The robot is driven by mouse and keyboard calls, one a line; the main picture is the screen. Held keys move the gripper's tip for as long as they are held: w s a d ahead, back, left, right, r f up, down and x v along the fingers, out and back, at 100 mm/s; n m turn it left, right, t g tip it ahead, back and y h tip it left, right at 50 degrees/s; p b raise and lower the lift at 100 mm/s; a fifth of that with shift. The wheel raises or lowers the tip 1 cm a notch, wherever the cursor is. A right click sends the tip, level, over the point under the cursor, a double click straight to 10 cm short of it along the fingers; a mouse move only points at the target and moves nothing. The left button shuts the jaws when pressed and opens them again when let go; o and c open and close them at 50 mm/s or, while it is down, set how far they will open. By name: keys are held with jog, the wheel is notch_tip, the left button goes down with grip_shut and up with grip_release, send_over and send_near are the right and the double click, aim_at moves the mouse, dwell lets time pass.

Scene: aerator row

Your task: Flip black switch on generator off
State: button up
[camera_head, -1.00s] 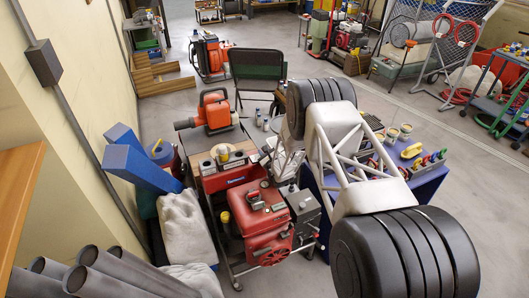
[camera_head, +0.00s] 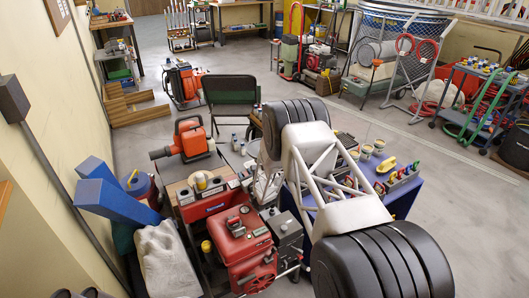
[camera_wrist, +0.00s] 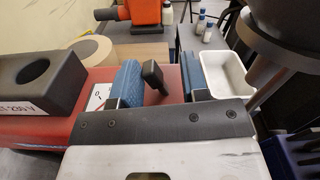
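The red generator (camera_head: 241,235) stands on a cart left of my arm in the head view. In the wrist view its red top (camera_wrist: 75,112) fills the left and middle. A short black switch lever (camera_wrist: 153,75) sticks up from it, beside a small white label (camera_wrist: 98,97) marked 0. My gripper (camera_wrist: 161,66) is open, with one blue-padded finger on each side of the lever. The lever looks nearer the left finger; I cannot tell whether they touch. In the head view my arm hides most of the gripper and the switch.
A black socket block (camera_wrist: 40,82) stands left of the fingers, with a tape roll (camera_wrist: 90,50) behind it. A white tray (camera_wrist: 222,76) sits right of the right finger. An orange blower (camera_head: 187,139) and small bottles (camera_wrist: 205,28) are behind. A blue table (camera_head: 400,194) stands right.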

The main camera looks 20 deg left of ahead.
jog(key=shift+w+d+r+m, duration=0.1)
jog(key=shift+w+d+m, duration=0.15)
jog(key=shift+m, duration=0.45)
jog(key=m, duration=0.2)
jog(key=w+d+m, duration=0.1)
jog(key=shift+m, duration=0.4)
jog(key=shift+w+d+f+m, duration=0.25)
jog(key=shift+d+f+m, duration=0.05)
jog(key=shift+m, duration=0.7)
jog(key=v, duration=0.7)
jog(key=s+d+r+n+g+y, duration=0.1)
jog(key=s+d+r+n+g, duration=0.1)
jog(key=r, duration=0.6)
jog(key=s+d+r+n+g+y, duration=0.1)
jog(key=s+r+n+g, duration=0.2)
jog(key=r+n, duration=0.2)
jog(key=s+d+r+n+g+y, duration=0.1)
jog(key=s+d+r+n+g, duration=0.1)
jog(key=r, duration=1)
jog(key=shift+s+d+n+g, duration=0.35)
jog(key=shift+s+n, duration=0.25)
jog(key=shift+n, duration=0.4)
jog(key=shift+d, duration=0.1)
